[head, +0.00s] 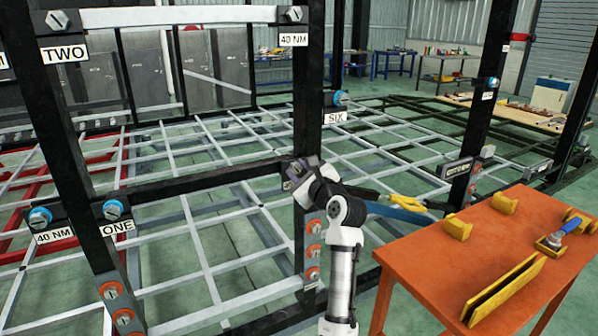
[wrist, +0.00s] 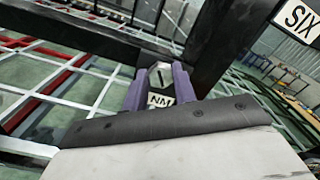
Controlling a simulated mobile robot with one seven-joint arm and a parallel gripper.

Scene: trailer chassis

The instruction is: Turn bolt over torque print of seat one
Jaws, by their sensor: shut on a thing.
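My gripper (head: 294,172) is at the middle black post, where a cross beam meets it. In the wrist view its two purple fingers (wrist: 160,88) are shut on a silver bolt head (wrist: 160,72) with a dark slot. Just below the bolt head a white print (wrist: 159,100) reads NM; the fingers hide the rest of it. At the left of the head view, the sign ONE (head: 118,226) sits under a blue-ringed bolt (head: 112,209). Left of it a 40 NM print (head: 54,237) sits by another blue-ringed bolt (head: 40,217).
A sign SIX (head: 335,117) with a blue-ringed bolt (head: 341,98) is on the middle post. Signs TWO (head: 64,54) and 40 NM (head: 293,40) are higher up. An orange table (head: 425,265) with yellow parts stands right of my arm. White lattice bars (head: 225,230) lie beyond the posts.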

